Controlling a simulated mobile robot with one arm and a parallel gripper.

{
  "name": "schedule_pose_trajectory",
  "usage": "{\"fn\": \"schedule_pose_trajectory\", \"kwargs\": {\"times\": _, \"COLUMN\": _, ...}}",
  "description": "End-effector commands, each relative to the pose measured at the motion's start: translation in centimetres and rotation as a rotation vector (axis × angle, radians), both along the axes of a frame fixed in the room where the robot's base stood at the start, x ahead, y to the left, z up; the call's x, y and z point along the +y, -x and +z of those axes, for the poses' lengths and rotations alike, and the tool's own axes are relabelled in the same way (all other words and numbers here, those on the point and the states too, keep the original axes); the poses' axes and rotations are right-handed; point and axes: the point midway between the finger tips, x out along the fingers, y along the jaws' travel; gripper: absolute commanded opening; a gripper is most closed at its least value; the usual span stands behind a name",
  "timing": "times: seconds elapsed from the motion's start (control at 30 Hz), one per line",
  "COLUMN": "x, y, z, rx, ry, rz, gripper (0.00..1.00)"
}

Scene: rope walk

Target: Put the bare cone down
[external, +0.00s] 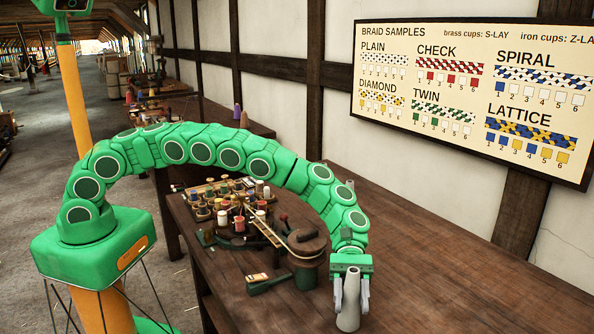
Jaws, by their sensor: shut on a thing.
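The bare cone (349,305) is a pale grey, tapered piece with no thread on it. It stands upright at the lower middle of the external view, over the front part of the wooden bench (468,298). My gripper (351,287) is above it with its jaws pointing down, shut on the cone's upper part. The cone's tip is between the jaws. I cannot tell whether its base touches the bench top or hangs just above it.
The bench to the right is clear. A braid sample board (470,95) hangs on the wall.

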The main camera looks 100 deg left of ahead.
Motion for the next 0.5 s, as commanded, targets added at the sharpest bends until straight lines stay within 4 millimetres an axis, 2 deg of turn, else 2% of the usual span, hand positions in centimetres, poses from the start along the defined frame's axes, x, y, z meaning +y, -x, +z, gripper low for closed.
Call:
{"fn": "schedule_pose_trajectory", "kwargs": {"times": 0.1, "x": -0.04, "y": 0.02, "z": -0.81, "rx": 0.0, "ry": 0.002, "rz": 0.0, "gripper": 0.18}}
{"fn": "schedule_pose_trajectory", "kwargs": {"times": 0.47, "x": -0.04, "y": 0.02, "z": -1.04, "rx": 0.0, "ry": 0.002, "rz": 0.0, "gripper": 0.18}}
{"fn": "schedule_pose_trajectory", "kwargs": {"times": 0.5, "x": -0.04, "y": 0.02, "z": -1.02, "rx": -0.001, "ry": 0.002, "rz": 0.0, "gripper": 0.52}}
